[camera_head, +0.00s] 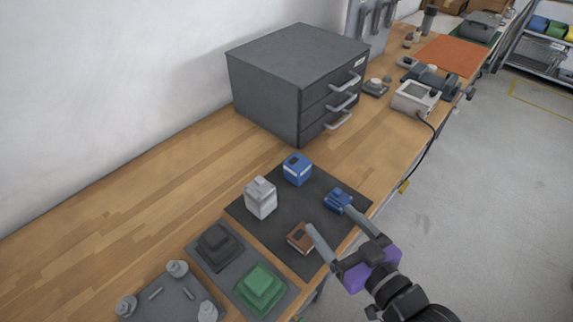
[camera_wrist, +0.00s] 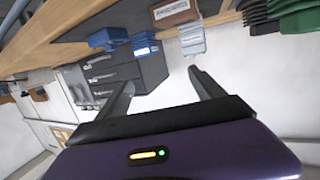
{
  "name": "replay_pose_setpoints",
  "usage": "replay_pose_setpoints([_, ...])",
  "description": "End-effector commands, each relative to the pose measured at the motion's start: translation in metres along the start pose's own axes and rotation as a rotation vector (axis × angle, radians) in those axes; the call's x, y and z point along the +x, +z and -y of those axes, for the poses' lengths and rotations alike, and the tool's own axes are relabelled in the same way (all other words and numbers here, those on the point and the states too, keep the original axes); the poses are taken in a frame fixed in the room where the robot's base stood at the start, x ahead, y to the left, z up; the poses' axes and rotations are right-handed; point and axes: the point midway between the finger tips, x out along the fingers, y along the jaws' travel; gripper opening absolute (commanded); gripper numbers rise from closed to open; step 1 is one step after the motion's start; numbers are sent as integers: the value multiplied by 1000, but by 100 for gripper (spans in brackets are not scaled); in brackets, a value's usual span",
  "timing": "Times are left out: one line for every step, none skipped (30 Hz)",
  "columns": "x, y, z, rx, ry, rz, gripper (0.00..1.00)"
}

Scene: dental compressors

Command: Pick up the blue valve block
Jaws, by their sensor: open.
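Two blue blocks are on the dark mat (camera_head: 287,205); I cannot tell for certain which is the valve block. One is a stepped dark-blue block (camera_head: 337,200) near the mat's right edge; it also shows in the wrist view (camera_wrist: 107,38). The other is a boxy blue block (camera_head: 297,169) with a dark top patch, further back; it also shows in the wrist view (camera_wrist: 145,45). My gripper (camera_head: 329,219) is open and empty at the bench's front edge, its right finger overlapping the near side of the stepped block in the head view. Contact cannot be judged.
A grey-white block (camera_head: 261,198) and a brown block (camera_head: 300,237) share the mat, the brown one by my left finger. A green stepped block (camera_head: 261,289) and dark stepped block (camera_head: 216,246) lie nearer. A grey drawer cabinet (camera_head: 292,85) stands behind. The left bench is clear.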

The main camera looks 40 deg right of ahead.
Motion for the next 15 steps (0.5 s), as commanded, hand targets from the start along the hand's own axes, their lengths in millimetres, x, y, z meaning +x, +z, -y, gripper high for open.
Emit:
replay_pose_setpoints([22, -4, -14, 5, 31, 3, 78])
replay_pose_setpoints([32, -2, -21, 6, 41, 17, 78])
replay_pose_setpoints([46, 0, -29, 7, 49, 40, 78])
replay_pose_setpoints([56, 2, -35, 6, 52, 62, 78])
replay_pose_setpoints([66, 4, -40, 5, 50, 84, 78])
replay_pose_setpoints([79, 7, -46, 3, 42, 116, 78])
replay_pose_setpoints([87, 9, -50, 1, 33, 140, 78])
replay_pose_setpoints([95, 10, -53, -3, 20, 162, 78])
replay_pose_setpoints([105, 12, -56, -7, -2, 192, 78])
replay_pose_setpoints([112, 12, -59, -12, -21, 210, 78])
replay_pose_setpoints([119, 11, -61, -18, -41, 228, 78])
replay_pose_setpoints([126, 10, -63, -26, -71, 249, 78])
replay_pose_setpoints([132, 8, -64, -33, -95, 262, 78])
replay_pose_setpoints([136, 6, -66, -40, -120, 275, 78])
replay_pose_setpoints([142, 2, -67, -52, -154, 288, 78])
